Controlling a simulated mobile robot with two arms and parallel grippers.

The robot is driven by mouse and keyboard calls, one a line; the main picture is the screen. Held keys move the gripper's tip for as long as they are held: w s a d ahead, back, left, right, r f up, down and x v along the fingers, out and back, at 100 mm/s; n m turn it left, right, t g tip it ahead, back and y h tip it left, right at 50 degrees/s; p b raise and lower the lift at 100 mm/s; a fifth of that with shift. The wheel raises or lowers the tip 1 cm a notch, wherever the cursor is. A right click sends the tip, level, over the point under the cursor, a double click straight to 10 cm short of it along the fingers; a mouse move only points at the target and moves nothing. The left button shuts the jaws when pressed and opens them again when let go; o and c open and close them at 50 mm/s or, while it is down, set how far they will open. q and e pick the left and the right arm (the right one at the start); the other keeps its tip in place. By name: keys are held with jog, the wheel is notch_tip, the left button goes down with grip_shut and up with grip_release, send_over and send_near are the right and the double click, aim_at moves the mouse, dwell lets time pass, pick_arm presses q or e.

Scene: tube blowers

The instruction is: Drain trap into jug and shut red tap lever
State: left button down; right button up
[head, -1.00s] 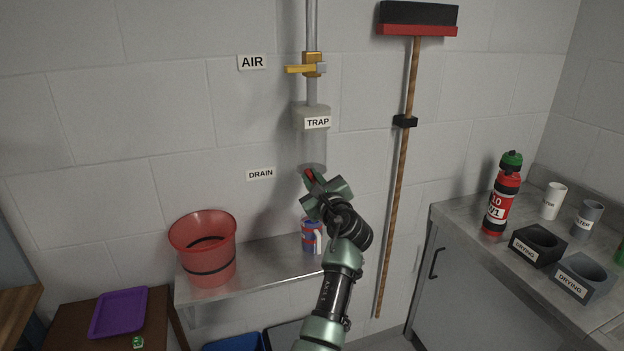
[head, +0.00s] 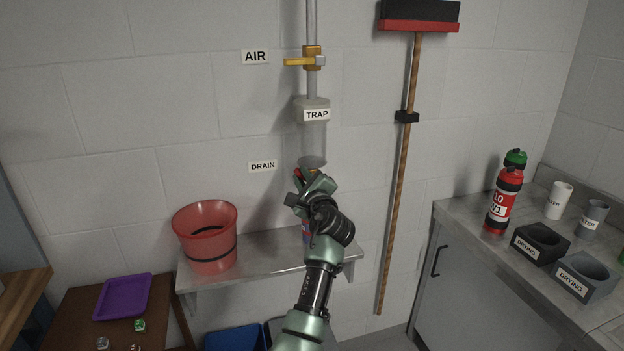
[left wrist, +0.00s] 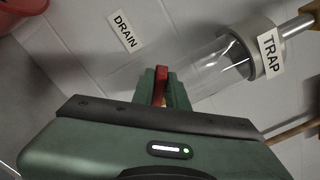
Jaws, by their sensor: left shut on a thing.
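The trap (head: 314,145) is a clear cylinder with a pale cap and label, hung on a grey pipe on the wall. It also shows in the left wrist view (left wrist: 215,65). My left gripper (head: 306,180) is just below it, shut on the red tap lever (left wrist: 159,85). A bit of the red lever (head: 298,172) shows at the fingertips. The tap body is mostly hidden by the gripper. The jug (head: 305,234), blue and red, stands on the metal shelf below, mostly hidden behind my arm. Whether liquid is in trap or jug, I cannot tell. My right gripper is not in view.
A red bucket (head: 208,250) stands on the shelf (head: 262,252) at left. A yellow air lever (head: 300,62) points left above the trap. A broom (head: 404,170) hangs at right. The right counter holds a red bottle (head: 504,205), cups and drying holders.

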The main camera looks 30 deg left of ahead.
pick_arm(q)
jog(key=shift+s+a+f+n+b, duration=0.15)
jog(key=shift+f+n+b, duration=0.15)
jog(key=shift+n, duration=0.2)
jog(key=shift+s+a+f+n+b, duration=0.1)
jog(key=shift+a+f+n+b, duration=0.05)
jog(key=shift+n+b, duration=0.3)
jog(key=f+n+b, duration=0.1)
jog(key=n, duration=0.1)
jog(key=n+b, duration=0.2)
jog(key=f+n+b, duration=0.1)
jog(key=n+b, duration=0.1)
jog(key=shift+s+a+f, duration=0.2)
jog(key=shift+s+f, duration=0.1)
jog(key=c, duration=1.5)
grip_release()
jog(key=shift+f+b+v, duration=0.2)
jog(key=shift+b+v, duration=0.25)
jog(key=shift+v, duration=1.4)
jog(key=shift+f+b+v, duration=0.2)
jog(key=shift+b+v, duration=0.2)
jog(key=shift+v, duration=1.4)
